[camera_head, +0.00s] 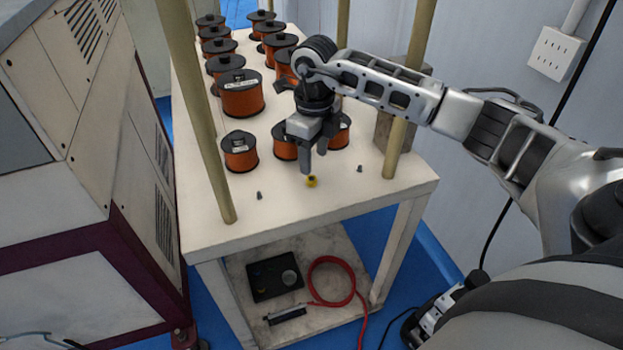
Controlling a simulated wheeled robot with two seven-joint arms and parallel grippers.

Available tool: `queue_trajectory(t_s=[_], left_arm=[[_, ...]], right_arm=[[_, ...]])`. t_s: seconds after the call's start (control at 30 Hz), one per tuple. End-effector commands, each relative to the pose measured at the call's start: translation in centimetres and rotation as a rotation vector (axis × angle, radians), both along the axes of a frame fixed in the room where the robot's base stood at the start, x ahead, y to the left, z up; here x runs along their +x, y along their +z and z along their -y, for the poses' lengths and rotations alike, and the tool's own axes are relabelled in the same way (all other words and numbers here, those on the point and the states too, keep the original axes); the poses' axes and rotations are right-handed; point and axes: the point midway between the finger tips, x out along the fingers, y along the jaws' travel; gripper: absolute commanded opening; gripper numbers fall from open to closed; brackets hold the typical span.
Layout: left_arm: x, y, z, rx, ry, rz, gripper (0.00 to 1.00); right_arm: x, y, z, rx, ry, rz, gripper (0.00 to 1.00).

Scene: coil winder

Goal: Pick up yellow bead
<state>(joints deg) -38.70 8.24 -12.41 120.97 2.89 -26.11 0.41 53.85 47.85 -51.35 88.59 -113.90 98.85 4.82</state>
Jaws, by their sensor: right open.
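The yellow bead (311,181) lies on the white table top (226,207), close to its front edge. It is small and has a dark centre. My right gripper (314,162) points down just above and behind the bead, with its fingers apart and nothing between them. One fingertip is very near the bead in the picture; I cannot tell whether they touch. My right arm reaches in from the right side. My left gripper is not in view.
Copper coil spools (239,151) stand in rows behind the bead, some right behind my gripper. Tan posts (196,110) rise from the table. Small grey pegs (259,196) flank the bead. A lower shelf holds a red cable (327,260). A grey cabinet (88,110) stands left.

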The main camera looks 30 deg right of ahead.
Motion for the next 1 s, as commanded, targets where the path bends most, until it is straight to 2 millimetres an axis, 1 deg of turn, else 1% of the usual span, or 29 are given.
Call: queue_trajectory(t_s=[0.17,0.4,0.5,0.77,0.8,0.87,0.9,0.93,1.0], left_arm=[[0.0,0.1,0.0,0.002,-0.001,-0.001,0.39],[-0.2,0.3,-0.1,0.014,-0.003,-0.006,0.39],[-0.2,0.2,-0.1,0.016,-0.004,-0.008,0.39],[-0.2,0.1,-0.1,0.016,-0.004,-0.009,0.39],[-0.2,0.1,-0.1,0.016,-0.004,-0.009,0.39],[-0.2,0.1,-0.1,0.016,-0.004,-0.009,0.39],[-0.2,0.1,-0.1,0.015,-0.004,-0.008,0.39],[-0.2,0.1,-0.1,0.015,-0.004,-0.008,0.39],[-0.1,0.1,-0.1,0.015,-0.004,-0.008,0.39]], right_arm=[[0.0,-1.1,-0.1,0.001,0.000,-0.003,0.48],[0.4,-4.7,-0.3,0.002,0.000,-0.003,0.48],[0.4,-5.5,-0.3,0.000,-0.001,-0.001,0.48],[0.4,-5.7,-0.3,0.001,0.000,0.000,0.48],[0.4,-5.7,-0.3,0.001,0.000,0.000,0.37],[0.4,-5.7,-0.3,0.001,0.000,0.000,0.21],[0.4,-5.7,-0.3,0.001,0.000,0.000,0.09],[0.4,-5.7,-0.3,0.001,0.000,0.000,0.01],[0.4,-5.7,-0.3,0.001,0.000,0.000,0.01]])
